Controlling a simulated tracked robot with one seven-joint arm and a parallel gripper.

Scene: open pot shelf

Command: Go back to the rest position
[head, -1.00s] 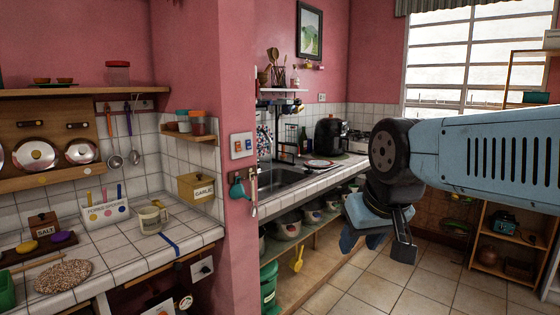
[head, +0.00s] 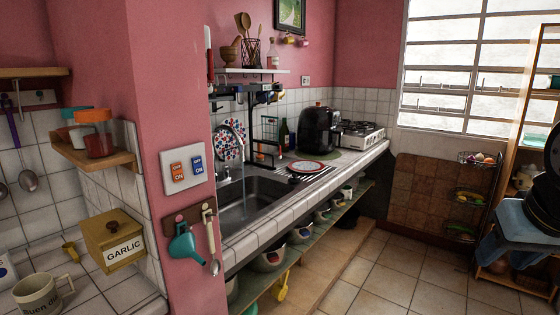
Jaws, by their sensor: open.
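My arm shows only at the right edge of the head view, as a black round joint and a pale blue part. My gripper (head: 508,228) is the blue end there, partly cut off by the frame edge. It hangs in front of the wooden shelf at the right, apart from the counter. Its jaws are open, and I see nothing held between them.
The tiled counter (head: 262,232) with its sink (head: 252,200) runs along the wall, with several pots on the shelf below. A pink wall end (head: 185,120) juts out at left, near the garlic box (head: 113,238). The tiled floor (head: 390,275) is clear.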

